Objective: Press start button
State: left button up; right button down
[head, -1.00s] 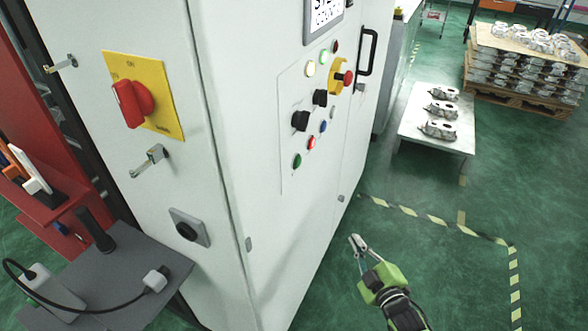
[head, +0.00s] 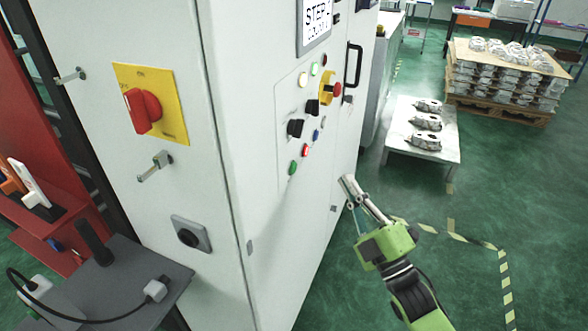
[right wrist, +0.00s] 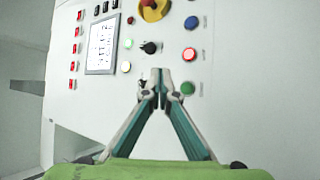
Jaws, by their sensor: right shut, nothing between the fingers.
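The green button (head: 293,167) is the lowest one on the white cabinet's control panel (head: 287,110); its label is too small to read. It also shows in the right wrist view (right wrist: 187,88), just right of my fingertips. My right gripper (head: 347,182) is shut and empty, its fingers pointing toward the panel, to the right of and slightly below the green button in the head view. In the right wrist view its fingertips (right wrist: 161,75) meet beside the button, with no clear contact. My left gripper is out of view.
A red button (head: 305,150), a blue button (head: 316,135) and black selector knobs (head: 295,128) sit near the green one. A yellow-ringed emergency stop (head: 328,88) and a door handle (head: 353,64) are higher. A table with castings (head: 395,151) stands behind right.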

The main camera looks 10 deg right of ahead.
aim_at(292, 168)
jog(key=w+a+b, duration=0.1)
jog(key=w+a, duration=0.4)
jog(key=a, duration=0.2)
jog(key=shift+a, duration=0.2)
jog(key=shift+w+a, duration=0.1)
dwell(1.6)
jog(key=shift+w+a, duration=0.1)
jog(key=shift+a, duration=0.15)
jog(key=shift+w+a, duration=0.25)
jog(key=shift+a, duration=0.1)
dwell(0.7)
jog(key=shift+s+d, duration=0.1)
jog(key=shift+d, duration=0.05)
jog(key=shift+s+d, duration=0.4)
jog(key=shift+d, duration=0.15)
dwell(0.3)
